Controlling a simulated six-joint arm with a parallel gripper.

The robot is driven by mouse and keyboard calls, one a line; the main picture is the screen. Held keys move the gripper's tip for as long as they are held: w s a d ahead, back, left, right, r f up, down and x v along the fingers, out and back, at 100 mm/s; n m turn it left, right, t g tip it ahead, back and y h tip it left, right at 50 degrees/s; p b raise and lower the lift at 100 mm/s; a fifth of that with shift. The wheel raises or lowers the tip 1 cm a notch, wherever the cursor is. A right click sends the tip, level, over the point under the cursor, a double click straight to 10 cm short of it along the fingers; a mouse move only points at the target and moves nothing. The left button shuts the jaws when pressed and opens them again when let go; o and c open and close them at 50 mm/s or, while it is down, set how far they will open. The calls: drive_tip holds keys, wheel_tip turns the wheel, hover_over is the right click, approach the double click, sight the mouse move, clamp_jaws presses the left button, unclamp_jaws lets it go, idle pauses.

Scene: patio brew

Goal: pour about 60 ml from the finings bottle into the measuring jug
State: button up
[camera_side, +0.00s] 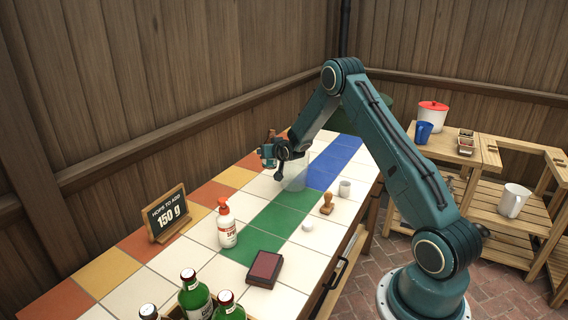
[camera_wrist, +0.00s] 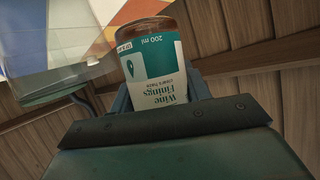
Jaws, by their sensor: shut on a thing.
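My gripper (camera_side: 281,151) is shut on the finings bottle (camera_side: 268,154), a brown bottle with a teal and white label. It is held above the tiled counter, just left of the measuring jug in the side view. The wrist view shows the bottle (camera_wrist: 152,75) close up, its "Wine Finings" and "200 ml" print upside down. The clear measuring jug (camera_side: 297,173) stands on the counter; it also shows at the upper left of the wrist view (camera_wrist: 60,75). The bottle's exact tilt, any flow and the level in the jug cannot be made out.
On the counter (camera_side: 185,258) are a spray bottle (camera_side: 226,226), a "150 g" board (camera_side: 168,214), a dark red pad (camera_side: 265,268), a wooden stamp (camera_side: 327,204), a small white cup (camera_side: 345,188) and green bottles (camera_side: 194,298). Shelves (camera_side: 465,157) stand at right.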

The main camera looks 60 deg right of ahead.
drive_tip(key=shift+d+r, duration=0.15)
drive_tip(key=shift+r, duration=0.3)
drive_tip(key=m+y, duration=0.1)
drive_tip(key=r+m+y, duration=0.1)
drive_tip(key=shift+s+d+m+t, duration=0.2)
drive_tip(key=shift+d+m+t, duration=0.1)
drive_tip(key=shift+d+m, duration=0.1)
drive_tip(key=shift+s+d+f+m+y, duration=0.1)
drive_tip(key=shift+d+f+m+y, duration=0.2)
drive_tip(key=shift+m+y, duration=0.3)
drive_tip(key=shift+a+r+m+t+y, duration=0.2)
drive_tip(key=shift+r+m+t+y, duration=0.1)
drive_tip(key=shift+t, duration=0.1)
drive_tip(key=shift+w+a+f+m+t+y, duration=0.3)
drive_tip(key=shift+a+m+y, duration=0.15)
drive_tip(key=shift+m+y, duration=0.3)
drive_tip(key=shift+a+f+m+t+y, duration=0.3)
drive_tip(key=shift+m+t+y, duration=0.25)
drive_tip(key=shift+m, duration=0.4)
drive_tip(key=shift+s+d+r+m+y, duration=0.1)
drive_tip(key=shift+d+r+m+y, duration=0.2)
drive_tip(key=shift+d+r+m, duration=0.2)
drive_tip(key=shift+d+r+t, duration=0.1)
drive_tip(key=shift+r+t, duration=0.05)
drive_tip(key=shift+t, duration=0.1)
drive_tip(key=shift+s+r+m, duration=0.1)
drive_tip(key=shift+r+m, duration=0.35)
drive_tip(key=shift+m, duration=0.15)
